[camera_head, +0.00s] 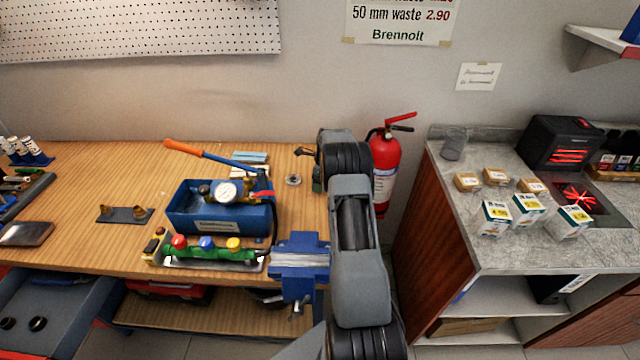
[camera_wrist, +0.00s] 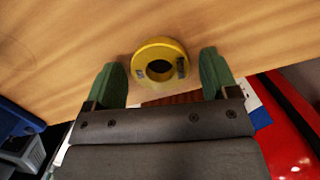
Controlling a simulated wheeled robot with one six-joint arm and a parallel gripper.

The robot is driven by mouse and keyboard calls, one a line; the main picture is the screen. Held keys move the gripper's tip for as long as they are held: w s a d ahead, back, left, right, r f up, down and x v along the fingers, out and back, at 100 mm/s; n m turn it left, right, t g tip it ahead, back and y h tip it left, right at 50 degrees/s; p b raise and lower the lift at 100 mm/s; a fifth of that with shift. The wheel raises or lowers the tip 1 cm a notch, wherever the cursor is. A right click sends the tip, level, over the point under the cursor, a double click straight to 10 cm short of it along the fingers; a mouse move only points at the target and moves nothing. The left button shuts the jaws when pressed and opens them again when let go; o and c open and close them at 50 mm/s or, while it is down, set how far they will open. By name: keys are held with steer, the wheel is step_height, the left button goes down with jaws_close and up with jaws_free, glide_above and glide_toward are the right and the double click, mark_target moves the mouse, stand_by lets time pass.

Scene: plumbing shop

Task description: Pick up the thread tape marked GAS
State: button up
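A yellow ring-shaped roll of tape (camera_wrist: 146,54) lies flat on the wooden bench in the wrist view. It carries small dark marks too blurred to read, so I cannot confirm GAS. My gripper (camera_wrist: 161,60) is open, with one green finger on each side of the roll and nothing held. The height of the fingertips above the bench is unclear. In the head view my gripper (camera_head: 315,182) is over the bench's right end, mostly hidden by my arm. The yellow roll is not visible there. A pale grey ring (camera_head: 292,180) lies just left of my gripper.
A blue bin (camera_head: 190,222) with a gauge and an orange-handled tool stands left of my arm. A blue vise (camera_head: 300,256) is at the bench's front edge. A red extinguisher (camera_head: 385,165) stands right of the bench. Bare wood (camera_head: 110,170) lies at the back left.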

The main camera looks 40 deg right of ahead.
steer(key=c, duration=0.9)
steer(key=shift+r, duration=0.1)
